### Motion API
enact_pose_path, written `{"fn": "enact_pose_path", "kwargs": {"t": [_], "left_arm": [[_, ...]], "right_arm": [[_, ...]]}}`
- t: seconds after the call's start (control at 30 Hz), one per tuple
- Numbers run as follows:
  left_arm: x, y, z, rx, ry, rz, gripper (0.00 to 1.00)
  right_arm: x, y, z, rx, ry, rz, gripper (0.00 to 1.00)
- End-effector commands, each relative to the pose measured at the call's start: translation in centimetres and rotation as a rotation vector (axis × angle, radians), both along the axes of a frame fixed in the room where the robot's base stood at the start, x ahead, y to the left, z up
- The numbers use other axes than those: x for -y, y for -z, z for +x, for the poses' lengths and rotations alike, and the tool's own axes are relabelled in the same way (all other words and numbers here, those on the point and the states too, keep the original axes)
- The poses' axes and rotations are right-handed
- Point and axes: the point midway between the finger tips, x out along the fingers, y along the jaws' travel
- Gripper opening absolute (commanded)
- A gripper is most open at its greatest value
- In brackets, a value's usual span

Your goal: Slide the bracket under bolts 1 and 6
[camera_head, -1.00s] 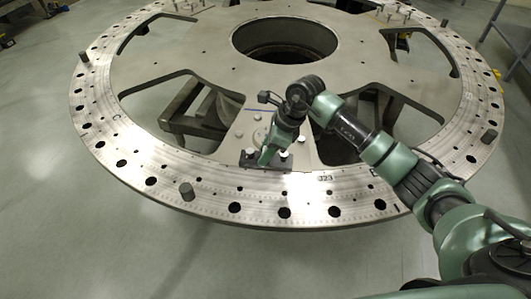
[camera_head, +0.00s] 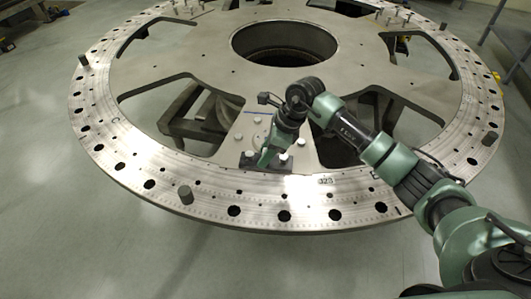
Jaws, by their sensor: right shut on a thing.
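A dark bracket (camera_head: 249,160) lies at the inner edge of the ring on the large turret plate (camera_head: 352,184). My right gripper (camera_head: 264,162) points down at it and is shut on it. Several small light bolts (camera_head: 257,120) stand on the plate just behind the bracket. Other bolt heads near the bracket are partly hidden by my gripper. I cannot read bolt numbers or tell whether the bracket is under any bolt. My left gripper is not in view.
The plate has large cut-outs and a round central hole (camera_head: 284,44). A metal rack (camera_head: 508,35) stands at the far right. The floor in front is clear.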

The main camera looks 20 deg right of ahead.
Motion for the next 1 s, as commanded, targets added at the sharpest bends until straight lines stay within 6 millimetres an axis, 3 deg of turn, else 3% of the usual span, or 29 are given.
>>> {"fn": "enact_pose_path", "kwargs": {"t": [0.2, 0.23, 0.3, 0.33, 0.67, 1.0], "left_arm": [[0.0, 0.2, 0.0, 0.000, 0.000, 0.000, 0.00], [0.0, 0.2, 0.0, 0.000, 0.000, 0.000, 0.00], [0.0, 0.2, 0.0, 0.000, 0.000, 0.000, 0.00], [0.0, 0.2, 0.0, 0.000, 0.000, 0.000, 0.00], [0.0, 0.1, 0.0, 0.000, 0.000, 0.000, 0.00], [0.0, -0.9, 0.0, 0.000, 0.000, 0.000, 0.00]], "right_arm": [[0.0, 0.0, 0.1, 0.003, 0.000, 0.001, 0.00], [0.0, 0.0, 0.1, 0.003, 0.000, 0.001, 0.41], [0.0, 0.0, 0.1, 0.003, 0.000, 0.001, 0.60], [0.0, 0.0, 0.1, 0.002, -0.001, 0.001, 0.63], [0.0, 0.1, 0.0, -0.001, 0.000, -0.001, 0.63], [0.0, -2.3, 0.0, 0.001, -0.001, -0.001, 0.63]]}}
